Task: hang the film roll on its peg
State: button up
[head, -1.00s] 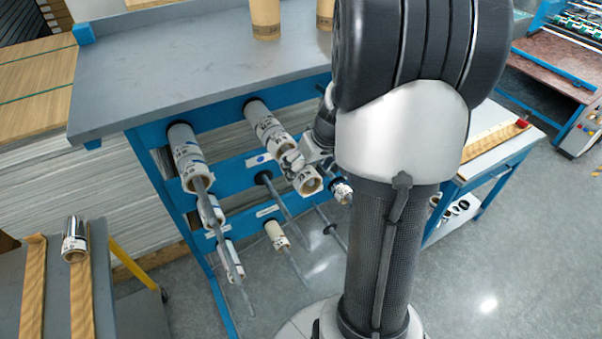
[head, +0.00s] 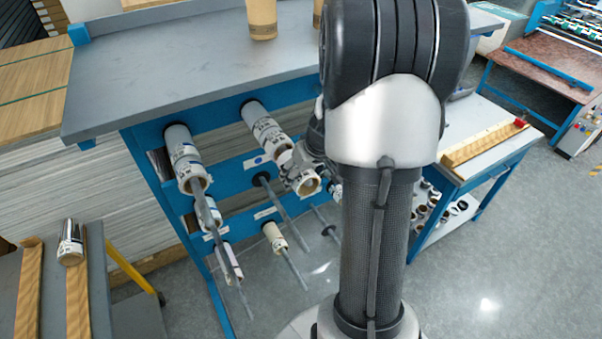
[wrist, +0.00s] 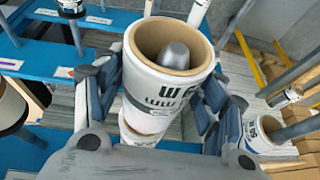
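My gripper (wrist: 160,95) is shut on a white film roll (wrist: 150,88) with dark print and a tan core, its fingers on either side. The rounded grey end of a peg (wrist: 176,54) shows inside the core, so the roll is around the peg. In the head view my gripper (head: 303,172) and this roll (head: 308,186) are at the outer part of the upper middle peg of the blue rack. Another roll (head: 265,128) sits further in on that peg. Part of a white roll also shows below the held roll in the wrist view (wrist: 140,136).
Rolls hang on the upper left peg (head: 185,155) and lower pegs. A bare peg (head: 285,210) runs close below my gripper. A grey worktop (head: 190,70) overhangs the rack. Open floor lies in front.

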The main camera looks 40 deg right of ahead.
jog(key=c, duration=0.7)
jog(key=shift+w, duration=0.15)
jog(key=shift+w+d, duration=0.2)
jog(key=shift+w, duration=0.55)
jog(key=shift+w+d, duration=0.2)
jog(key=shift+w, duration=0.55)
jog(key=o, duration=1.2)
jog(key=shift+s+r, duration=0.1)
